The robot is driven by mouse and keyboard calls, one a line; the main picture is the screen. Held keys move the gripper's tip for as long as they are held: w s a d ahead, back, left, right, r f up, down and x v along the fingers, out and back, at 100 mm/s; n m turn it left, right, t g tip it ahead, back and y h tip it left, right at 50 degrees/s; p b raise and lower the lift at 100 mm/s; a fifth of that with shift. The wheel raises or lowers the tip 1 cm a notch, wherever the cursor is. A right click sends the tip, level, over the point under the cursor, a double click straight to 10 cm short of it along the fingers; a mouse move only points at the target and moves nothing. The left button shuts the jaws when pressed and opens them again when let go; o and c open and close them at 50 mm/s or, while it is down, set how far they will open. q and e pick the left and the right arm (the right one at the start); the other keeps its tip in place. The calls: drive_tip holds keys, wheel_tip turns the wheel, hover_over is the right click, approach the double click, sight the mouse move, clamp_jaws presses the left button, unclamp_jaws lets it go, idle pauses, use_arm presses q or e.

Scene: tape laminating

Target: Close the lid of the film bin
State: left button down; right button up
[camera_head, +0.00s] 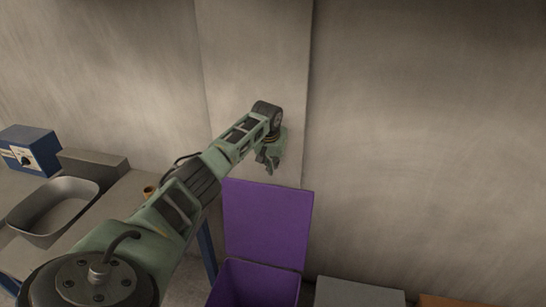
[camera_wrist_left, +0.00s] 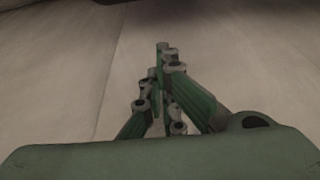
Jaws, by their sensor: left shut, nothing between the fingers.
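The film bin (camera_head: 246,293) is a purple box at the bottom of the head view, cut off by the lower edge. Its purple lid (camera_head: 267,222) stands open and upright at the back, close to the wall. My left gripper (camera_head: 268,168) is above the lid's top edge, apart from it as far as I can tell, with its fingers pointing down. It is shut and empty. In the left wrist view its green fingers (camera_wrist_left: 163,50) meet in front of the bare wall. My right gripper does not show.
A table with a grey basin (camera_head: 52,208) and a blue device (camera_head: 27,150) is at the left. A grey box (camera_head: 358,293) and an orange-brown one (camera_head: 447,301) stand right of the bin. The wall (camera_head: 420,130) behind is bare, with a protruding pillar behind the gripper.

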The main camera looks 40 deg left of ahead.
use_arm(q)
drive_tip(key=shift+s+d+f+p, duration=0.4)
drive_tip(key=shift+s+f+p, duration=0.1)
drive_tip(key=shift+s, duration=0.25)
drive_tip(key=shift+s+d+f+p, duration=0.4)
drive_tip(key=shift+s+f+p, duration=0.1)
drive_tip(key=shift+s, duration=0.2)
